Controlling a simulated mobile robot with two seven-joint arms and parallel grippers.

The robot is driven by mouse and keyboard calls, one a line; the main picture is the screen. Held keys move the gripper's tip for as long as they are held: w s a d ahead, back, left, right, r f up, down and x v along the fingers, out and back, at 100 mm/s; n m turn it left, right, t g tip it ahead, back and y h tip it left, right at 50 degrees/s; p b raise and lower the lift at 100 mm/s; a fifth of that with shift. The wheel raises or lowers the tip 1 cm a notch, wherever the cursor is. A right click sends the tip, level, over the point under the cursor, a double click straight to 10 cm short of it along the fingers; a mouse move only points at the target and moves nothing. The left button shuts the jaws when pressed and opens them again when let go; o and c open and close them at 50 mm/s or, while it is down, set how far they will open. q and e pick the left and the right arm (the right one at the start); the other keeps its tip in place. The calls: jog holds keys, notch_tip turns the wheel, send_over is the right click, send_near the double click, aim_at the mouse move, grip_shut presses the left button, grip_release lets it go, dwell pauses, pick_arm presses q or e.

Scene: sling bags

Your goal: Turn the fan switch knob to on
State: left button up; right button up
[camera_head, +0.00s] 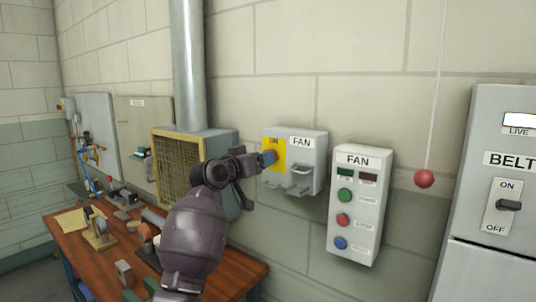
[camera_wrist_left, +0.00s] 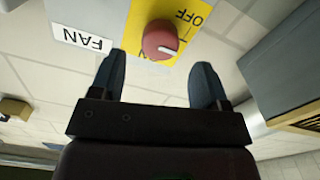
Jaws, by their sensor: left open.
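The fan switch box (camera_head: 312,150) is on the wall, with a FAN label and a yellow plate (camera_head: 279,147). In the left wrist view the red knob (camera_wrist_left: 160,38) sits on the yellow plate (camera_wrist_left: 195,20), which shows the word OFF upside down. A white mark is on the knob's face. My left gripper (camera_head: 268,159) is at the box's left part and mostly hides the knob in the head view. In the left wrist view my left gripper (camera_wrist_left: 157,80) is open, its two blue fingers spread short of the knob, with nothing between them. My right gripper is out of view.
A FAN button panel (camera_head: 359,205) hangs right of the box. A red ball (camera_head: 424,179) hangs on a cord, and a BELT cabinet (camera_head: 480,130) stands at the far right. A cluttered wooden bench (camera_head: 235,275) and a grilled duct unit (camera_head: 180,160) are at the left.

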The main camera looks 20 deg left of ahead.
pick_arm(q)
jog(key=shift+p+x, duration=0.45)
jog(key=shift+x, duration=2.15)
jog(key=c, duration=0.9)
